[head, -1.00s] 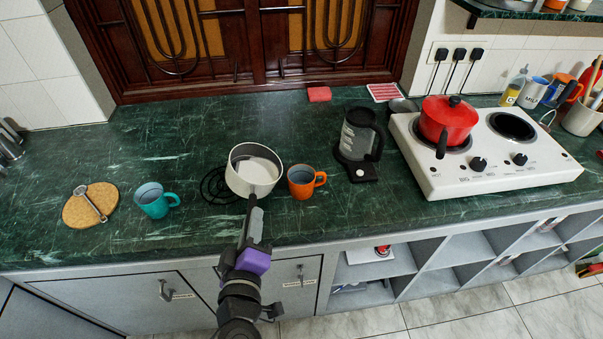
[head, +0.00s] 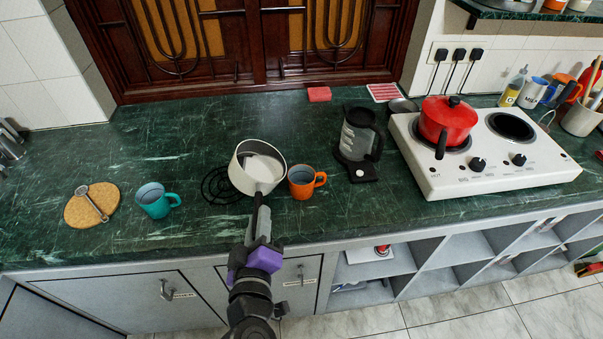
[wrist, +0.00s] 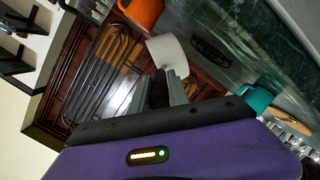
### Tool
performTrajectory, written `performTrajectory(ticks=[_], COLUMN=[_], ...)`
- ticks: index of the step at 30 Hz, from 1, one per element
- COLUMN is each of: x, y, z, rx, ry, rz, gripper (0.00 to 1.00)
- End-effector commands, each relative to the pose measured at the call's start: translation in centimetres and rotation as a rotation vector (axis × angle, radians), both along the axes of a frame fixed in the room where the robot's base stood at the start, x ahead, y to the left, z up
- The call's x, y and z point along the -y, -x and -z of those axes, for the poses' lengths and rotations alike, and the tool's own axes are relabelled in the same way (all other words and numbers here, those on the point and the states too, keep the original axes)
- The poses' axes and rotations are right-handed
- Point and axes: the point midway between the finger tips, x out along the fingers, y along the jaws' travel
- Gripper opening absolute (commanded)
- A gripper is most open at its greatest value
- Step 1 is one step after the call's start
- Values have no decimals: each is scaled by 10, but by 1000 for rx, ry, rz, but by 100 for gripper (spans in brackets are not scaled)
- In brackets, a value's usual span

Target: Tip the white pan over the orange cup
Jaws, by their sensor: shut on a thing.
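The white pan (head: 242,175) is in the head view, held at its handle by my gripper (head: 260,206), which is shut on it. The pan is tilted a little to the right, with pale contents (head: 264,169) inside. The orange cup (head: 302,183) stands upright on the counter just right of the pan, close to its rim. In the wrist view the pan (wrist: 166,52) is beyond my gripper's fingers (wrist: 165,88), with the orange cup (wrist: 141,12) beside it. Whether the pan touches the cup cannot be told.
A black coil trivet (head: 217,186) lies left of the pan. A teal cup (head: 153,202) and a cork mat (head: 90,205) are further left.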

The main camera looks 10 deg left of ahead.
Motion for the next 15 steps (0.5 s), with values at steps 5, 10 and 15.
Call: performTrajectory(ticks=[5, 10, 15], x=[3, 6, 8], y=[-1, -1, -2], z=[-6, -9, -12], rx=[1, -2, -6], ry=[-21, -39, -59], rz=[0, 0, -1], gripper=[0, 0, 0])
